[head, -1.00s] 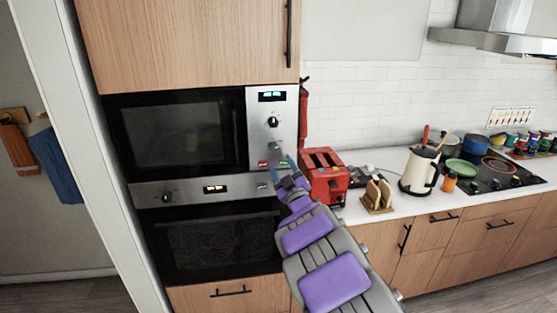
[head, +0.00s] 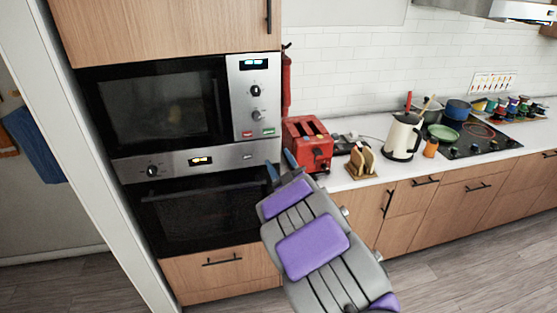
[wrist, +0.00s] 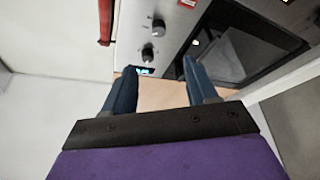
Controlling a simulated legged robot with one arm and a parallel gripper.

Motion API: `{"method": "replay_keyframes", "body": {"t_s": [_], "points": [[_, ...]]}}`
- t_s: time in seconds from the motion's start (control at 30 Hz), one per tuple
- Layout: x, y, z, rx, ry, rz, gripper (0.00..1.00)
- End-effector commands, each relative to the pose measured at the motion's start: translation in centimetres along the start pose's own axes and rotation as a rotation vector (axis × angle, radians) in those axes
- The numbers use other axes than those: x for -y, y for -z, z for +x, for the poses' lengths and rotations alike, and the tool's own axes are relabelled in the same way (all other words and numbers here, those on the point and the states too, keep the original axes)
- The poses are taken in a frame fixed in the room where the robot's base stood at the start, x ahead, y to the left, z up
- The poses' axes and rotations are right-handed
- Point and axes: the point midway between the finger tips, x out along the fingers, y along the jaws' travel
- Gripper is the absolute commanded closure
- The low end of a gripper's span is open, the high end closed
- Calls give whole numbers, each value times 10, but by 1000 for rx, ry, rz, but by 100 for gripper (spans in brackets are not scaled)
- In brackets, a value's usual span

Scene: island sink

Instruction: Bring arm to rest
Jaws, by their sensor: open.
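My gripper (head: 281,168) is in front of the oven's upper right side in the head view, with its two dark blue fingers apart and nothing between them. In the wrist view, my gripper (wrist: 156,86) also shows open and empty, with the microwave panel's knobs beyond it. My arm, grey with purple pads, reaches up from the lower right of the head view. The built-in microwave (head: 160,107) is shut, with a lit display and a red and a green button. The oven (head: 205,218) below it is shut too.
A red toaster (head: 308,147) stands on the counter right of the oven column, near my gripper in the picture. A toast rack (head: 362,163), a cream kettle (head: 402,138) and a hob (head: 470,140) are farther right. Open floor (head: 450,260) lies in front of the cabinets.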

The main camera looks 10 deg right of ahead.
Motion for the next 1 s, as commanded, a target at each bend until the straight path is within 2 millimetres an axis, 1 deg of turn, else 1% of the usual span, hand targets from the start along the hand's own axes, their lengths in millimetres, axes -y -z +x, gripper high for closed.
{"method": "replay_keyframes", "body": {"t_s": [0.23,0.33,0.47,0.57,0.67,0.77,0.9,0.97,1.0], "points": [[-1,0,0,9,-1,0,43],[-7,-2,1,55,-9,-1,43],[-23,-9,-2,195,-33,7,43],[-36,-15,-11,336,-55,24,43],[-47,-20,-25,479,-75,53,43],[-53,-22,-45,621,-88,89,43],[-54,-21,-81,818,-95,152,43],[-52,-19,-99,901,-91,182,43],[-50,-16,-111,955,-88,202,43]]}}
